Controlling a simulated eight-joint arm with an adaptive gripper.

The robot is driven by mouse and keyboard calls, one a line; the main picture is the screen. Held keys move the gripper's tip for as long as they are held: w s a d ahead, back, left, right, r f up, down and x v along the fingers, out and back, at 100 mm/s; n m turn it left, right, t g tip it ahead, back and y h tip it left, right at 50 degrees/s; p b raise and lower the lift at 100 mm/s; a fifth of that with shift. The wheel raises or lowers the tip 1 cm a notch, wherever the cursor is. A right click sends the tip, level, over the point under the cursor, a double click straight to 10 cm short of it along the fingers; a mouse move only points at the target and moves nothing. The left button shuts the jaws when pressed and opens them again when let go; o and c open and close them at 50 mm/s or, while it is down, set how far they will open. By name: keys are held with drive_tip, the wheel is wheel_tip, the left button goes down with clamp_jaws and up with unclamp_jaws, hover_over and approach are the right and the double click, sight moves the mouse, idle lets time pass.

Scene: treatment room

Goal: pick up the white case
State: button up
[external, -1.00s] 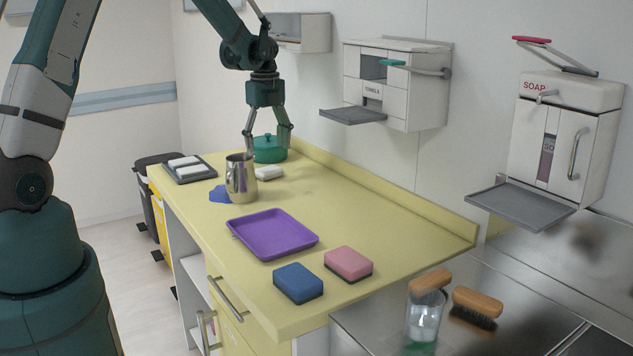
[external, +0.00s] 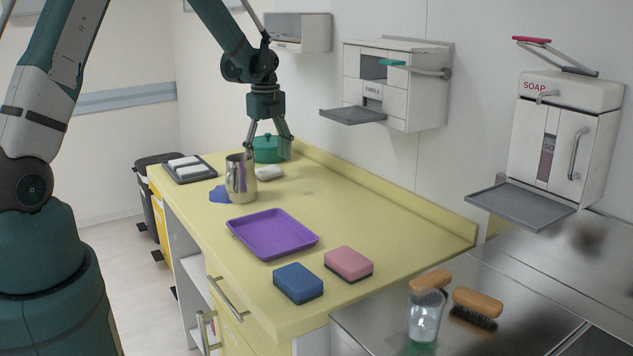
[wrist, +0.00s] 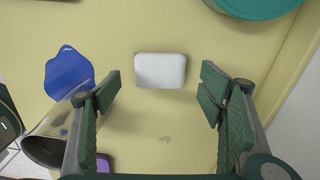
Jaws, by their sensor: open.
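The white case (external: 269,173) is a small rounded block lying flat on the yellow counter, just right of the metal pitcher. It also shows whole in the wrist view (wrist: 160,70), upper middle, between and beyond my fingertips. My gripper (external: 268,143) points down above the counter near the case; in the wrist view its two fingers (wrist: 160,98) are wide apart with nothing between them. The gripper is open and does not touch the case.
A metal pitcher (external: 241,178) stands close left of the case, near a blue patch (wrist: 68,80). A green lidded pot (external: 266,150) stands behind. A purple tray (external: 272,234), a blue sponge (external: 298,283) and a pink sponge (external: 348,264) lie nearer. The counter's right middle is clear.

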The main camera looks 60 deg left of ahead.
sight(268, 168)
drive_tip(key=shift+f, duration=2.05)
drive_tip(key=c, duration=1)
